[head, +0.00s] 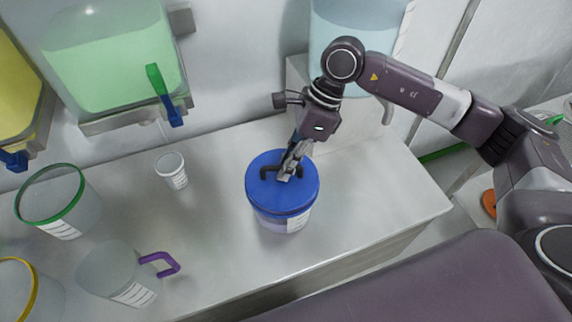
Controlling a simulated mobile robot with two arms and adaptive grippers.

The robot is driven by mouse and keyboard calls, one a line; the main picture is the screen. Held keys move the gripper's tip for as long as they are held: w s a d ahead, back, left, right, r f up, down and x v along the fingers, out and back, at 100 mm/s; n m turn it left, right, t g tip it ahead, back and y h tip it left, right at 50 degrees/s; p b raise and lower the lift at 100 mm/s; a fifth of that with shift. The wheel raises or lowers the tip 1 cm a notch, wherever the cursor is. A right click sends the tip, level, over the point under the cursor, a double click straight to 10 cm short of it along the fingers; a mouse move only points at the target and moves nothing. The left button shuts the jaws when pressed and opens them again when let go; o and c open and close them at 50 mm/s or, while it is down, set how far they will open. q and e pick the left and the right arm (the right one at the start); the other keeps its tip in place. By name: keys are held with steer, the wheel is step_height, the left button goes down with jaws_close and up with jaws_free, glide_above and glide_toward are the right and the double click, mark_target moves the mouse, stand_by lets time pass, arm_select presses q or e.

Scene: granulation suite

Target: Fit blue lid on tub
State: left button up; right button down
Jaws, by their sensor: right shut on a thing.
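The blue lid (264,193) lies over the top of the tub (284,220) on the bench, in the middle of the head view. The tub is clear with a white label, and its lower wall shows below the lid. A dark handle stands on the lid's top. My right gripper (285,177) reaches down from above and is shut on the handle of the blue lid. From this angle I cannot tell whether the lid is fully seated on the rim. My left gripper is not in the view.
A small white cup (172,172) stands left of the tub. A clear jug with a purple handle (160,264) and a green-rimmed tub (58,203) stand further left. A tank of green liquid (105,60) hangs on the wall. The bench (380,205) is clear right of the tub.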

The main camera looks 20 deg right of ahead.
steer(key=shift+f+b, duration=0.65)
steer(key=shift+f, duration=0.05)
steer(key=c, duration=2)
jaws_free()
steer(key=shift+o, duration=0.2)
steer(key=shift+r, duration=0.1)
steer(key=v, duration=1.2)
